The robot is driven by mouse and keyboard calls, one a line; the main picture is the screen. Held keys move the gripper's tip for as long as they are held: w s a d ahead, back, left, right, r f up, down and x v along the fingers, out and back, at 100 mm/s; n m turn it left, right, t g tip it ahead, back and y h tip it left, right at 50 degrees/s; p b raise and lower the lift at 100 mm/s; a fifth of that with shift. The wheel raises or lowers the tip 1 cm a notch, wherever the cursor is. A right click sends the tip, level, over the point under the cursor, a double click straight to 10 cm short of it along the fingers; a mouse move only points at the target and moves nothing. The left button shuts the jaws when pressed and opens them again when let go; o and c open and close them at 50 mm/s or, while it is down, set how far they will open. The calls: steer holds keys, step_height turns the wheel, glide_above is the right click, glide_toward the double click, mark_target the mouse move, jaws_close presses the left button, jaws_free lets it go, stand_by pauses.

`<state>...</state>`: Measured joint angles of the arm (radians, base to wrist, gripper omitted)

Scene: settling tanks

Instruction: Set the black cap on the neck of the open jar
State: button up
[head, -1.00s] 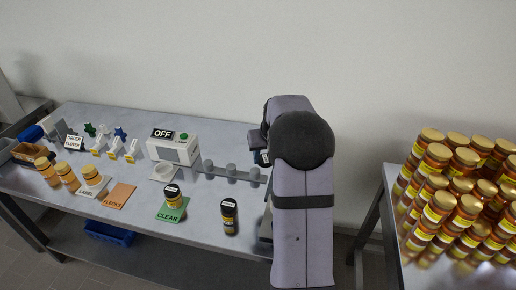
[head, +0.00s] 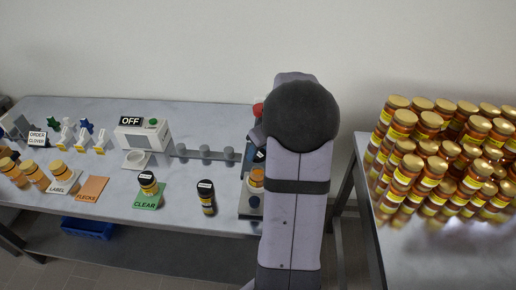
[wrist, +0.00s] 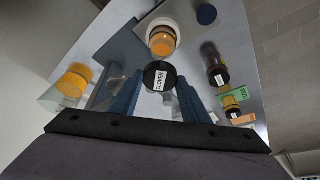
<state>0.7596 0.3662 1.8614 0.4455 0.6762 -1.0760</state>
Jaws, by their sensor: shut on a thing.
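The black cap (wrist: 158,76), with a white label reading CLOVER, is between the blue fingers of my gripper (wrist: 158,80) in the wrist view. My gripper is shut on it. The open jar (wrist: 163,42), with amber contents and a pale rim, stands just beyond the cap, which overlaps its near edge in this view. A gap seems to lie between them, but its height is unclear. In the head view the amber jar (head: 256,178) shows partly beside my arm, with the dark cap (head: 259,155) just above it. The fingers are mostly hidden there by my arm.
A black-capped jar (head: 206,197) stands left of the open jar, and another (head: 148,183) on the green CLEAR card (head: 146,202). A grey-white machine with an OFF sign (head: 142,135) stands behind. Many gold-lidded jars (head: 440,160) crowd the right table.

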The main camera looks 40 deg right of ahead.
steer(key=shift+f, duration=0.1)
steer(key=b, duration=0.3)
glide_above(257, 169)
steer(key=s, duration=0.2)
steer(key=shift+w+f, duration=0.15)
steer(key=shift+f, duration=1.05)
steer(key=shift+w+f, duration=0.1)
steer(key=shift+f, duration=1.05)
steer(key=shift+f+b, duration=0.65)
steer(key=shift+b, duration=0.2)
steer(key=shift+f+b, duration=0.5)
steer(key=shift+b, duration=0.5)
steer(key=o, duration=1.6)
steer(key=shift+r, duration=0.1)
steer(key=shift+r+p, duration=2.35)
steer(key=shift+r, duration=1.1)
